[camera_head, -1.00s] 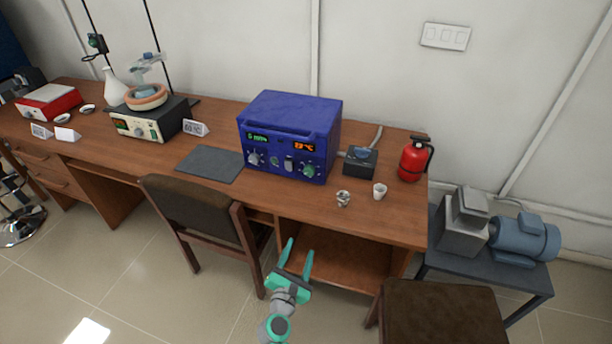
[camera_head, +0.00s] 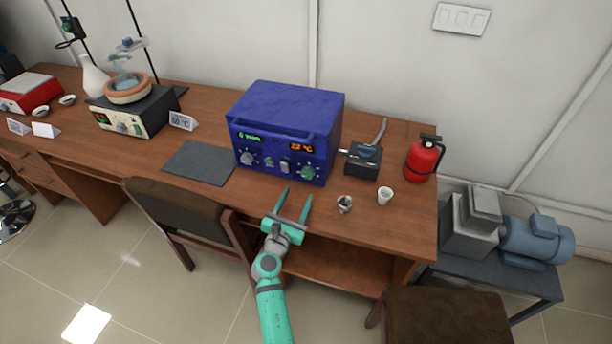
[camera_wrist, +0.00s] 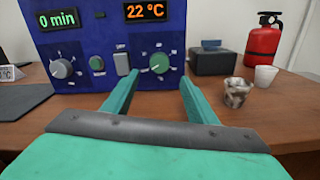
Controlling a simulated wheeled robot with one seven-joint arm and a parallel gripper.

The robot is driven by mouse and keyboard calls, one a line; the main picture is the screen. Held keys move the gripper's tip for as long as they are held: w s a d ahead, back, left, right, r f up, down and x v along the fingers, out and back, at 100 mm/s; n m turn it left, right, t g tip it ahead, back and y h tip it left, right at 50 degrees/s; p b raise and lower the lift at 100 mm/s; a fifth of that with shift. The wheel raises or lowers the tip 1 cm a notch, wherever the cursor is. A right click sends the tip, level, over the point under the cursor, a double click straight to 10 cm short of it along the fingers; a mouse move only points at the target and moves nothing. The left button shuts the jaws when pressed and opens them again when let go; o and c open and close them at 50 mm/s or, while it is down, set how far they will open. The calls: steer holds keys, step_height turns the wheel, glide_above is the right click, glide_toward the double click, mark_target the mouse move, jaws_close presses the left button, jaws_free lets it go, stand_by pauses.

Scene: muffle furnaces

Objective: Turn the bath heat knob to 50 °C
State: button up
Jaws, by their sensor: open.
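A blue furnace box (camera_head: 285,110) stands on the desk. Its green display reads 0 min and its orange one 22 °C in the wrist view. A grey knob (camera_wrist: 62,68) is at its front left and a green knob (camera_wrist: 159,64) at its right. A cream-fronted unit (camera_head: 130,118) carrying a copper-coloured bath bowl (camera_head: 128,92) stands further left. It has a small display and a knob (camera_head: 121,127), whose setting is too small to read. My gripper (camera_head: 298,191) is open and empty, in front of and below the furnace panel, apart from the knobs.
A metal cup (camera_head: 344,204), a white cup (camera_head: 385,196), a small dark box (camera_head: 362,162) and a red extinguisher (camera_head: 424,160) stand right of the furnace. A grey mat (camera_head: 200,162) lies left of it. A chair (camera_head: 180,212) stands before the desk.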

mark_target(306, 176)
steer(key=x, duration=0.8)
steer(key=shift+w, duration=0.35)
steer(key=c, duration=1.1)
